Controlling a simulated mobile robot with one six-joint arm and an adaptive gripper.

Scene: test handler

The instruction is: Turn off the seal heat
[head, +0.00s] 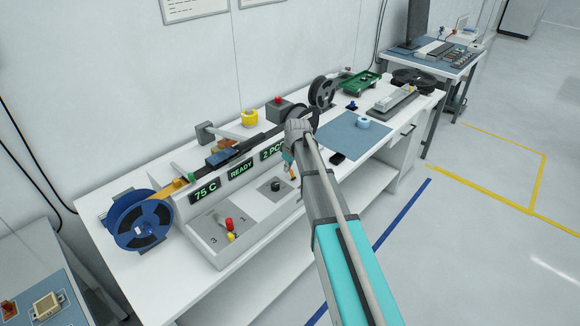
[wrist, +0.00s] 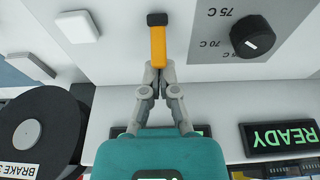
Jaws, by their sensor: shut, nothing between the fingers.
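The knob also shows in the wrist view (wrist: 252,37), next to "75 C" and "70 C". An orange lever with a black end (wrist: 158,42) sticks out of the panel to the knob's left in the wrist view. My gripper (wrist: 160,68) is shut and empty, its fingertips right at the orange lever's lower end; I cannot tell whether they touch it. In the head view my gripper (head: 290,166) is partly hidden by my arm. No seal heat label is readable.
Green displays read "75 C" (head: 206,190) and "READY" (head: 241,168). A blue reel (head: 140,221) is at the left, a dark reel (wrist: 40,130) in the wrist view. A blue mat (head: 352,140) lies right.

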